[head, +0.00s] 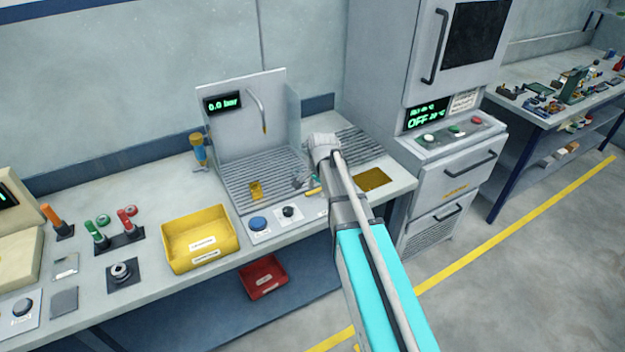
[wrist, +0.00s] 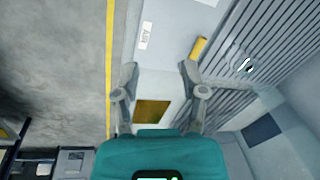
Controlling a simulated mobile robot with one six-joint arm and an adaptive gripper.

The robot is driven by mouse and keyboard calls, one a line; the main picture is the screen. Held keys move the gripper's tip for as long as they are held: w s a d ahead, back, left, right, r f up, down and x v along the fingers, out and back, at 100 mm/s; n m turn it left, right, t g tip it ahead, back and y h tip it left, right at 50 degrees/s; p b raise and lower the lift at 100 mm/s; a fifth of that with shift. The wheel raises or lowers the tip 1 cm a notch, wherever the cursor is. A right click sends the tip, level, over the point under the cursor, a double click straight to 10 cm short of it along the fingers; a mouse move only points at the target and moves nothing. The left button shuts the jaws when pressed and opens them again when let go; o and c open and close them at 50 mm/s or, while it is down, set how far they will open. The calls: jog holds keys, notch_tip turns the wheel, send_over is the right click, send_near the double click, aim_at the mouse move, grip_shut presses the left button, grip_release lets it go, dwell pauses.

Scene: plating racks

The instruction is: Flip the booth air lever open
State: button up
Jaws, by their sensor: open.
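The yellow booth air lever (head: 313,191) sits at the front right of the grated spray booth (head: 233,178). It also shows in the wrist view (wrist: 198,48) as a short yellow bar, just beyond the right fingertip. A small white label (wrist: 145,35), apparently reading AIR, is on the panel nearby. My gripper (wrist: 158,72) is open and empty, with the lever outside the gap between its fingers. In the head view my gripper (head: 302,181) is partly hidden by my wrist, close to the lever; I cannot tell whether they touch.
The booth display (head: 222,102) reads 0.0 bar. A blue button (head: 258,223) and a black knob (head: 289,212) sit on the front panel. A yellow bin (head: 200,240) stands to the left. A brass-coloured plate (head: 374,180) lies right of my arm, before an oven cabinet (head: 455,180).

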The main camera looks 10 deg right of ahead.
aim_at(310, 192)
jog(key=w+r+m+p, duration=0.2)
jog(key=w+r+m, duration=0.1)
jog(key=w, duration=0.4)
jog(key=shift+d+r+m+p, duration=0.15)
jog(key=shift+r+m+p, duration=0.15)
jog(key=shift+r+m, duration=0.15)
jog(key=f+b, duration=0.4)
jog(key=w+f+b, duration=0.1)
jog(key=f+b, duration=0.4)
jog(key=w+a+f+b, duration=0.1)
jog(key=f+b, duration=0.3)
jog(key=shift+w+f+b, duration=0.2)
jog(key=shift+f+b, duration=0.05)
jog(key=shift+b, duration=0.05)
dwell(0.3)
jog(key=shift+w+t, duration=0.1)
jog(key=shift+t, duration=0.2)
grip_shut()
